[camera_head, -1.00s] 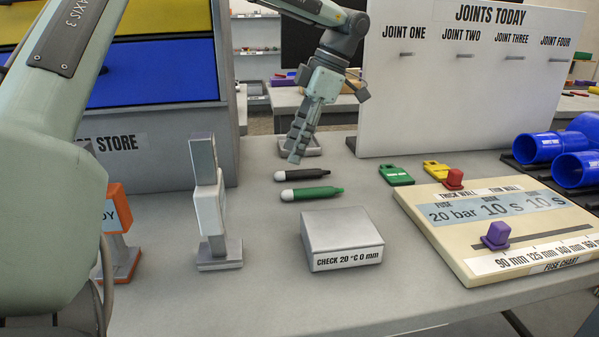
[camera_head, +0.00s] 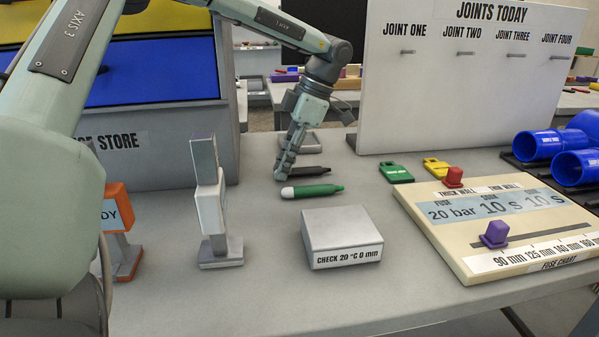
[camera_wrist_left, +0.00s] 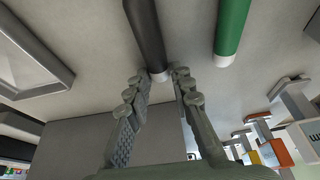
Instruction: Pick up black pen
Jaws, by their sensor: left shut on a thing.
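The black pen (camera_head: 308,171) lies on the grey table beside the green pen (camera_head: 318,190). My left gripper (camera_head: 283,172) is down at the pen's left end, where its fingers hide the white tip in the head view. In the left wrist view the black pen (camera_wrist_left: 148,38) comes between the fingertips of my left gripper (camera_wrist_left: 158,88), with its white end between them. The fingers are shut on that end. The green pen (camera_wrist_left: 232,28) lies apart to the right there. My right gripper is not in view.
A grey check block (camera_head: 342,236) stands in front of the pens. A grey upright stand (camera_head: 212,215) is to the left. Green (camera_head: 396,173) and yellow (camera_head: 437,167) tags and the fuse chart board (camera_head: 460,262) are to the right. A white joints panel (camera_head: 450,100) stands behind.

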